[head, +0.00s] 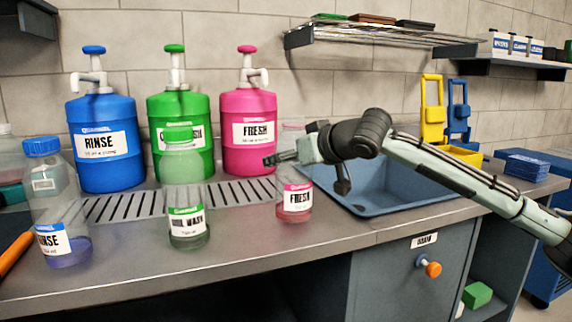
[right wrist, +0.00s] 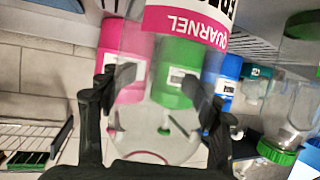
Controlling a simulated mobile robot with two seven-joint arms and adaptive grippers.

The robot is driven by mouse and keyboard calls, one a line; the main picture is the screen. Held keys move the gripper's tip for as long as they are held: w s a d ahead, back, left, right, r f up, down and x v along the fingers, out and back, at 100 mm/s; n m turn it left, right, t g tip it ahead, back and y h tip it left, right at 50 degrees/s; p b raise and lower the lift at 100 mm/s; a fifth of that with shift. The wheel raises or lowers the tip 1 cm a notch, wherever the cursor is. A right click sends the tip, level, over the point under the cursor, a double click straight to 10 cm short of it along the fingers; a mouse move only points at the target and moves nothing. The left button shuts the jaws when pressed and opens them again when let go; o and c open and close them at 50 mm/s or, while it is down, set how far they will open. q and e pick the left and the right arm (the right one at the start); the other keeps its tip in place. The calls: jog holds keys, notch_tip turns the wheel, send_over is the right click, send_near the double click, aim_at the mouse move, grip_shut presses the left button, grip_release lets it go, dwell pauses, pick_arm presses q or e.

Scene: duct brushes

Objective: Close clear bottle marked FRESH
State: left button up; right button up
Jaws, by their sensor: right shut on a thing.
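The clear bottle marked FRESH (head: 295,216) stands upright on the counter in front of the sink's left edge. It has a pink and white label and a little pinkish liquid at the bottom. My right gripper (head: 270,160) reaches in from the right and is shut on its upper part. In the right wrist view the clear bottle (right wrist: 160,125) appears upside down between the two fingers (right wrist: 160,105), its pink label at the top edge. No cap can be made out on it; its mouth is unclear. My left gripper is out of view.
A clear WASH bottle (head: 187,227) with a green cap and a clear RINSE bottle (head: 58,215) with a blue cap stand to the left. Blue (head: 100,145), green (head: 165,105) and pink (head: 248,105) pump jugs stand behind a drain grille (head: 140,206). A blue sink (head: 400,205) is right.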

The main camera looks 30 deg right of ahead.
aim_at(284, 145)
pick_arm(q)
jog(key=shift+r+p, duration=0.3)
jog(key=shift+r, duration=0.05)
pick_arm(e)
jog(key=r, duration=0.3)
jog(key=shift+a, duration=0.2)
jog(key=shift+c, duration=0.2)
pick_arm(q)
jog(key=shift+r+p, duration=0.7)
pick_arm(e)
jog(key=s+a+r, duration=0.1)
jog(key=a, duration=0.1)
jog(key=s+a+r, duration=0.1)
jog(key=a+r, duration=0.1)
jog(key=a, duration=0.1)
jog(key=s+a+r, duration=0.2)
jog(key=shift+a, duration=0.25)
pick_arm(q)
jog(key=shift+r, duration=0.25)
pick_arm(e)
jog(key=shift+s+a+r, duration=0.35)
jog(key=shift+a, duration=0.25)
jog(key=shift+s+a+r, duration=0.35)
jog(key=shift+a, duration=0.2)
jog(key=o, duration=0.6)
jog(key=c, duration=1.1)
jog(key=shift+o, duration=0.2)
jog(key=shift+s, duration=0.1)
